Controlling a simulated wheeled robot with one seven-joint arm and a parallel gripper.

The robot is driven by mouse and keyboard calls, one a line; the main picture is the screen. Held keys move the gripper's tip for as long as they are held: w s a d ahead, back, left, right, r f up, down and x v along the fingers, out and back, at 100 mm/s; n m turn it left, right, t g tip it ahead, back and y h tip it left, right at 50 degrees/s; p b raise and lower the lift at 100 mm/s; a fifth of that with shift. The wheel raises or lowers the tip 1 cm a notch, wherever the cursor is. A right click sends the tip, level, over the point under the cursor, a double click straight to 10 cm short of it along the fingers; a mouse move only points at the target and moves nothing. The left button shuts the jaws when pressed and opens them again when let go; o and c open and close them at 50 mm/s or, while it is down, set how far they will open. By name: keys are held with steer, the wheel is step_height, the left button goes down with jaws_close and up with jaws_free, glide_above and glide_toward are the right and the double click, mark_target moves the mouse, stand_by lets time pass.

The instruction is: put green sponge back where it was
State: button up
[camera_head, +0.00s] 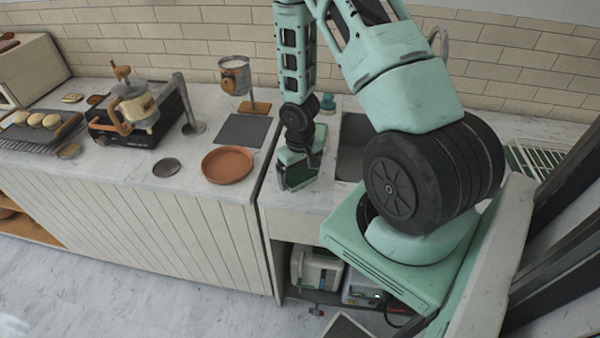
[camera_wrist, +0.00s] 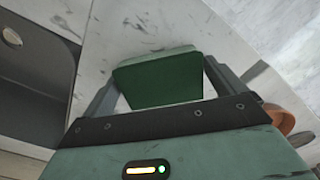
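The green sponge (camera_wrist: 162,82) is between the two fingers of my gripper (camera_wrist: 160,78) in the wrist view, and both fingers are against its sides. My gripper is shut on it. In the head view my gripper (camera_head: 298,176) points down at the front part of the counter, left of the sink (camera_head: 352,150). The sponge (camera_head: 298,178) shows there as a dark green block at the gripper's end. I cannot tell whether its underside touches the counter. The sink's edge also shows at the left of the wrist view (camera_wrist: 35,75).
A terracotta dish (camera_head: 228,165) stands left of my gripper, with a dark mat (camera_head: 243,130) behind it. A small teal item (camera_head: 328,103) stands behind the sink. A stove with a pot (camera_head: 135,108) is further left. The counter's front edge is close to my gripper.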

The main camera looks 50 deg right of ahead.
mark_target(300, 173)
step_height(300, 173, up, 11)
steer(key=w+a+r+n, duration=0.1)
steer(key=a+r+n, duration=0.2)
steer(key=a+r, duration=0.45)
steer(key=s+a+r+n, duration=0.4)
steer(key=s+a, duration=0.3)
steer(key=a, duration=0.5)
steer(key=s+a+r+n, duration=0.3)
steer(key=s+a, duration=0.5)
steer(key=a, duration=0.4)
steer(key=shift+s+a+r+n+y, duration=0.3)
steer(key=shift+a+r+n, duration=0.1)
steer(key=shift+r, duration=0.5)
step_height(300, 173, down, 7)
steer(key=b, duration=0.7)
steer(key=shift+f, duration=0.15)
